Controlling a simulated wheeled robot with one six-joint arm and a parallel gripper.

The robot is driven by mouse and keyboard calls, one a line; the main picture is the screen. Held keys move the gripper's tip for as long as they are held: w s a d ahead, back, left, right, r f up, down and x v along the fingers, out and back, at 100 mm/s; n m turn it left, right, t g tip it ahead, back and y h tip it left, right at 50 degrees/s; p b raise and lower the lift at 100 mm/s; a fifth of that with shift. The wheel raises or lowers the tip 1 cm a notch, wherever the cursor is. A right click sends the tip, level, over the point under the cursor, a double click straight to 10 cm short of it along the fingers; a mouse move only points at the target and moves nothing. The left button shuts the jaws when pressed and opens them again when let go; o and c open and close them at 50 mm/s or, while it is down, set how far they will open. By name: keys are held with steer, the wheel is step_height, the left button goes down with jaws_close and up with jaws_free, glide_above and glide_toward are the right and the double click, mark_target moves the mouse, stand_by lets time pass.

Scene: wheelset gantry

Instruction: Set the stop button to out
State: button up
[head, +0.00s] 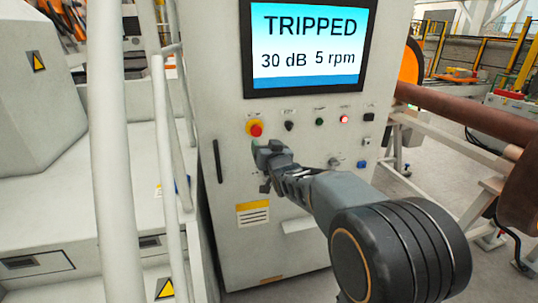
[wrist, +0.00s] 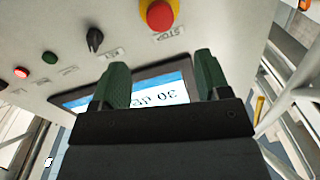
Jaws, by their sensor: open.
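The stop button (head: 255,128) is a red mushroom head on a yellow collar, on the grey cabinet's panel below the screen. It also shows at the top of the wrist view (wrist: 160,14), with a STOP label beside it. I cannot tell from these views whether it is in or out. My gripper (head: 266,150) is just below the button in the head view. In the wrist view my gripper (wrist: 158,82) has its two green fingers spread apart with nothing between them. The fingers are apart from the button.
The screen (head: 307,45) reads TRIPPED, 30 dB, 5 rpm. A black selector knob (head: 289,126), a green button (head: 319,122) and a lit red lamp (head: 344,120) sit right of the stop button. A black handle (head: 218,161) and white rails (head: 168,130) are at left.

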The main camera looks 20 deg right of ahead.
steer(key=shift+s, duration=1.2)
steer(key=s+d+f+g+h, duration=0.1)
steer(key=s+f+g, duration=0.25)
steer(key=f, duration=0.25)
steer(key=s+f+g+h, duration=0.1)
steer(key=s+f+g, duration=0.2)
steer(key=f+g, duration=0.15)
steer(key=s+a+n+g+y+p, duration=0.1)
steer(key=s+g+p, duration=0.3)
steer(key=s, duration=1.8)
steer(key=shift+a+g, duration=0.45)
steer(key=shift+g, duration=0.75)
